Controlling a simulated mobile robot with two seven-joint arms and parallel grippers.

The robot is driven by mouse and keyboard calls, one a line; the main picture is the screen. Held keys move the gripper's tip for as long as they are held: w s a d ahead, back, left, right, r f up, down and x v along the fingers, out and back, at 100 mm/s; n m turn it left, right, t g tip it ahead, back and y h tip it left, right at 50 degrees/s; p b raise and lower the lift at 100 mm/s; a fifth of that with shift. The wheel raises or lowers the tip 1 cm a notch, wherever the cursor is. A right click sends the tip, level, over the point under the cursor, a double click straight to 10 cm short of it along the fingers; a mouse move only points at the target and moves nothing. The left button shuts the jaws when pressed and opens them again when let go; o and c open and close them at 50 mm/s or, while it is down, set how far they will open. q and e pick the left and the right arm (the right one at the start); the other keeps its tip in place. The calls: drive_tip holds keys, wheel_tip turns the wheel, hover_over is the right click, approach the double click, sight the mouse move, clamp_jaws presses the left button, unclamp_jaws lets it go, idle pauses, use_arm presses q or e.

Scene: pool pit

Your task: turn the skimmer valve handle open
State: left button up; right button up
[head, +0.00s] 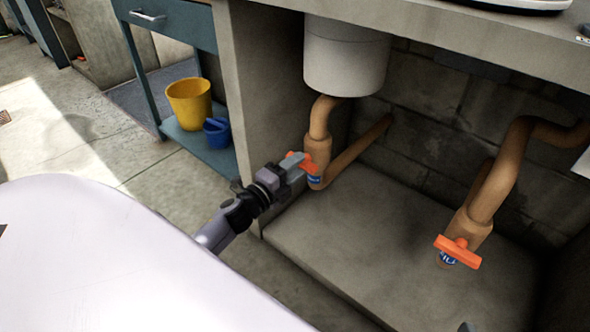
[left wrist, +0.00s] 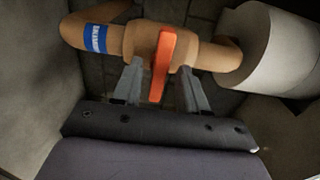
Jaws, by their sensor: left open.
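Two orange valve handles sit on brown pipes under the counter. The left handle (head: 303,162) is on the pipe below a white cylinder. The right handle (head: 457,251) is on another pipe and lies crosswise, above a blue label too small to read. My left gripper (head: 302,165) is at the left valve. In the left wrist view, its open fingers stand on either side of that orange handle (left wrist: 161,64); I cannot tell whether they touch it. A blue label (left wrist: 96,38) on that pipe has white letters, not surely legible.
The white cylinder (head: 345,58) hangs close above the left valve, under the counter (head: 470,35). A side panel (head: 262,100) stands left of it. The floor of the bay (head: 370,240) is clear between the pipes. A yellow bucket (head: 188,102) and blue bucket (head: 218,133) stand farther left.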

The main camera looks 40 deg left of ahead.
use_arm(q)
drive_tip(key=shift+w, duration=0.1)
clamp_jaws()
drive_tip(key=shift+r+n+p, duration=0.1)
drive_tip(key=shift+n+p, duration=0.25)
drive_tip(key=shift+n, duration=0.15)
use_arm(e)
drive_tip(key=shift+a+r, duration=0.1)
drive_tip(key=shift+r, duration=0.05)
use_arm(q)
drive_tip(key=n+p, duration=0.7)
drive_tip(key=n, duration=0.9)
drive_tip(key=shift+n+p, duration=0.4)
use_arm(e)
drive_tip(key=shift+s+d+r+m+g+h, duration=0.15)
drive_tip(key=shift+r+m+g+h, duration=0.1)
drive_tip(key=shift+g, duration=0.25)
drive_tip(key=shift+w+d+r+m+g+h, duration=0.15)
drive_tip(key=shift+g+h, duration=0.1)
drive_tip(key=shift+g, duration=0.25)
use_arm(q)
drive_tip(key=shift+n, duration=0.3)
use_arm(e)
drive_tip(key=shift+s+f, duration=0.2)
drive_tip(key=shift+s, duration=0.05)
